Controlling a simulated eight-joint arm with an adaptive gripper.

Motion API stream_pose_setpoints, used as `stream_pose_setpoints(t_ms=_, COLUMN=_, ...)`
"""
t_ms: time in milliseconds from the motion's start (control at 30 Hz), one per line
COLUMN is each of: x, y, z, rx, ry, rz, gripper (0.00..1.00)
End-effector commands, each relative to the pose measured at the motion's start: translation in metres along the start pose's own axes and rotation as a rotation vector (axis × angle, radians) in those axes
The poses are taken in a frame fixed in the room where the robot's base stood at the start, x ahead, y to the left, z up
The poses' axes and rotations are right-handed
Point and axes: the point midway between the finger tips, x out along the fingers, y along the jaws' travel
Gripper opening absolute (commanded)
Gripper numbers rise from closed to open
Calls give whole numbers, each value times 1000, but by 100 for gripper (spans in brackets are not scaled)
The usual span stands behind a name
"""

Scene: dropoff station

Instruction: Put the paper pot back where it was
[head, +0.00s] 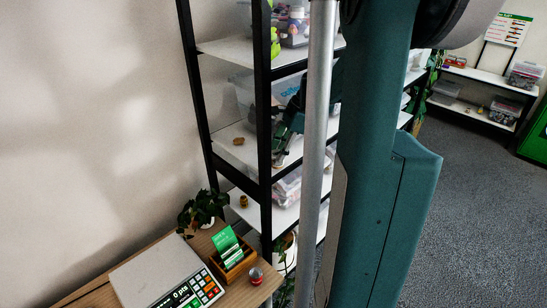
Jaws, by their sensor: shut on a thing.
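My gripper (281,148) is at the shelf rack, at the level of the middle shelf, partly hidden behind the pole and my teal arm. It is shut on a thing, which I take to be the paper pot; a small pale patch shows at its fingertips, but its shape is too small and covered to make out. I cannot tell whether it touches the shelf. No other paper pot can be made out clearly.
The black-framed shelf rack (264,95) has white boards. Clear bins stand inside. A wooden counter (95,288) in front holds a scale (170,275), a card box (233,262) and a plant (203,208).

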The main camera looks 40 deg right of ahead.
Motion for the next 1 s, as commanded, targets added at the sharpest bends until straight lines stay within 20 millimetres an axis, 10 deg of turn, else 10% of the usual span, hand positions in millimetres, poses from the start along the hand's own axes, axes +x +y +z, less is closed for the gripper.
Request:
stream_pose_setpoints(t_ms=833, x=24, y=0, z=10, rx=-1, ry=0, rz=1, gripper=16)
stream_pose_setpoints(t_ms=900, x=24, y=0, z=10, rx=-1, ry=0, rz=1, gripper=40)
stream_pose_setpoints(t_ms=1000, x=24, y=0, z=10, rx=-1, ry=0, rz=1, gripper=40)
